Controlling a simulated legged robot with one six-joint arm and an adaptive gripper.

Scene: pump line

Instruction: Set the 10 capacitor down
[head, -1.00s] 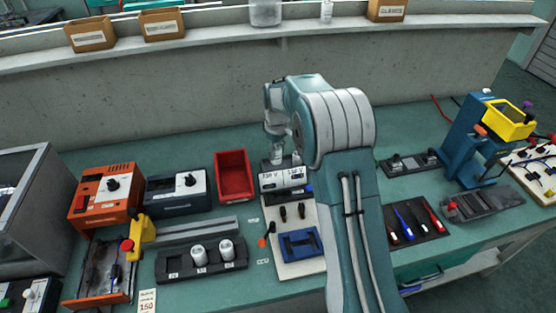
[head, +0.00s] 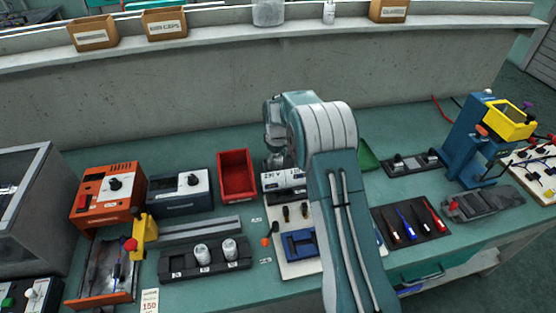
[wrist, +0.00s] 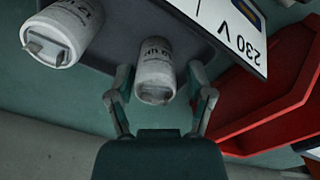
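In the wrist view a white cylindrical capacitor (wrist: 155,72) stands between the fingers of my gripper (wrist: 160,90), its terminal end towards the camera. Its label is only partly legible, seeming to end in "0 µF". The fingers are spread, with a narrow gap on each side of the can. A second, similar white capacitor (wrist: 58,35) is to the left. Both are at a dark grey holder (wrist: 110,65) beside the white "230 V" plate (wrist: 236,30).
A red bin (head: 236,175) is close beside the plate; its wall also shows in the wrist view (wrist: 270,85). A black rack (head: 205,260) holds two white capacitors nearer the front. A grey box with a knob (head: 180,188) stands further left. A green bin (head: 368,155) is right of my arm.

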